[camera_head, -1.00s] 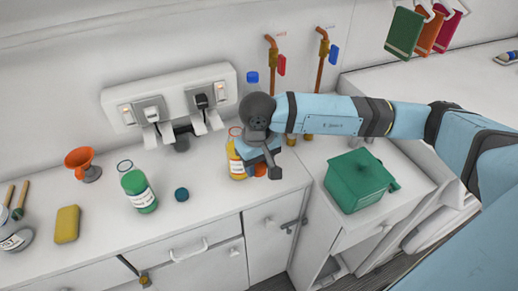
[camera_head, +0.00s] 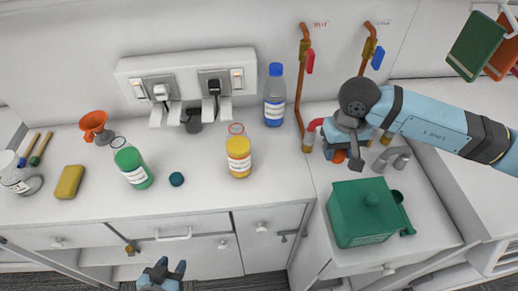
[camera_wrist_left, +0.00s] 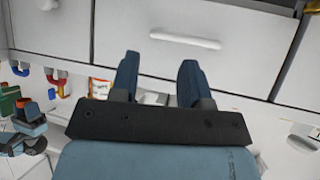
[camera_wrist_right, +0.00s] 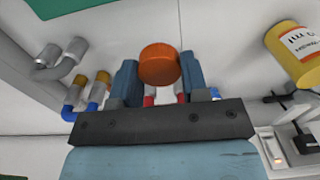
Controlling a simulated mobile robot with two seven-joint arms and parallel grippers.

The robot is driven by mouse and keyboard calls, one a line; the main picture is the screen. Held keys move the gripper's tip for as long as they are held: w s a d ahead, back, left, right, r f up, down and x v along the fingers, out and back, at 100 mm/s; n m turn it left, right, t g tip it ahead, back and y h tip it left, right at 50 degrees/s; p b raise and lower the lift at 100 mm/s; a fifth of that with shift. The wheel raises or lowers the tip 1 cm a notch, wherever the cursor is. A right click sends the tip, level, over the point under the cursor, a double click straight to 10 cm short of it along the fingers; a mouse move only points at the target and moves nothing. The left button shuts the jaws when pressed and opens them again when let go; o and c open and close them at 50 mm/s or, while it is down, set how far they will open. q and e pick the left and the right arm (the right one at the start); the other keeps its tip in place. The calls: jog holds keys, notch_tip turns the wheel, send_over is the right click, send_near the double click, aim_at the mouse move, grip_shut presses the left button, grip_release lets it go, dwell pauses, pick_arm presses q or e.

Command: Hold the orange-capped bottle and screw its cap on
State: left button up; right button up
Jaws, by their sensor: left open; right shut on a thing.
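The bottle with orange-yellow contents (camera_head: 238,158) stands upright and uncapped on the counter; part of it shows in the right wrist view (camera_wrist_right: 296,55). My right gripper (camera_head: 346,158) is right of it, past the blue-capped bottle. It is shut on the orange cap (camera_head: 339,156), which sits between its fingers in the right wrist view (camera_wrist_right: 158,65). The cap is well apart from the bottle. My left gripper (camera_head: 168,268) is open and empty, low in front of the drawers. Its two fingers show apart in the left wrist view (camera_wrist_left: 158,75).
A green bottle (camera_head: 132,165), dark teal cap (camera_head: 176,179), yellow sponge (camera_head: 69,181) and orange funnel (camera_head: 94,124) stand to the left. A blue-capped bottle (camera_head: 274,95) is behind right. A green box (camera_head: 362,212) sits below my right gripper. Counter in front of the orange-yellow bottle is clear.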

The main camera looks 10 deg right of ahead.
jog(key=shift+d, duration=0.4)
pick_arm(q)
jog(key=shift+w+d, duration=0.15)
jog(key=shift+d, duration=0.2)
jog(key=shift+a, duration=0.1)
pick_arm(e)
jog(key=shift+a, duration=0.1)
